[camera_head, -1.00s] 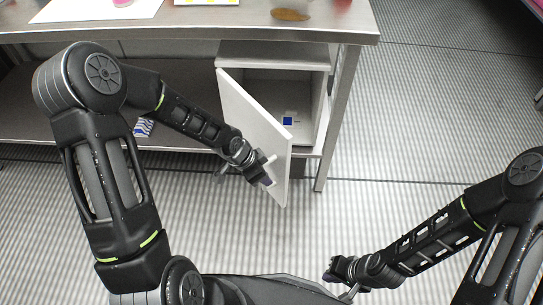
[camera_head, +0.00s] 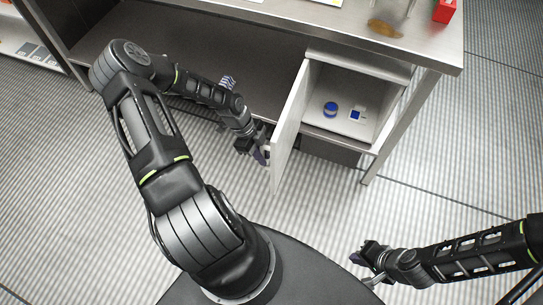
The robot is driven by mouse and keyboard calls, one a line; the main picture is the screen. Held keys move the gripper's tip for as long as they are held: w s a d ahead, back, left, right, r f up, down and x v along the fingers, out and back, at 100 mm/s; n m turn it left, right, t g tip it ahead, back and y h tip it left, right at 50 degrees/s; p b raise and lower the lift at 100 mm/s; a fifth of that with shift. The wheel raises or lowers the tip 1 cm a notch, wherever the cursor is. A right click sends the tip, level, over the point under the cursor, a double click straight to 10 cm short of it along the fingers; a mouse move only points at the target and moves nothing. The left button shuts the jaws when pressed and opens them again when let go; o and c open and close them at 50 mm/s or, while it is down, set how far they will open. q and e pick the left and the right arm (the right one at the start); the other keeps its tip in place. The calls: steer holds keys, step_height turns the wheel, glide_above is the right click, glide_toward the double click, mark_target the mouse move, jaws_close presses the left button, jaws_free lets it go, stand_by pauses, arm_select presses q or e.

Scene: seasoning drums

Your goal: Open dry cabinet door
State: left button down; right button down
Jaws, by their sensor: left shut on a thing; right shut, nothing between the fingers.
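The dry cabinet (camera_head: 358,62) is a white box under the steel table at the right end. Its white door (camera_head: 291,122) stands swung out toward me, hinged at the cabinet's left side, so the inside is exposed. My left gripper (camera_head: 262,152) is at the outer face of the door near its free edge, shut on what appears to be the door handle; the fingers hide most of it. My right gripper (camera_head: 366,262) is shut and empty, low over the floor at the lower right, well away from the cabinet.
Inside the cabinet are a blue-lidded jar (camera_head: 330,109) and a small white and blue item (camera_head: 357,115). The steel table (camera_head: 437,47) carries a glass container and a red box (camera_head: 444,11). A table leg (camera_head: 400,131) stands right of the cabinet. Floor in front is clear.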

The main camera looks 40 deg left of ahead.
arm_select(q)
steer(key=shift+s+a, duration=0.1)
steer(key=shift+a, duration=0.05)
steer(key=c, duration=1.4)
jaws_free()
steer(key=v, duration=0.7)
steer(key=shift+r+p, duration=0.3)
steer(key=shift+r, duration=0.05)
steer(key=shift+a, duration=0.2)
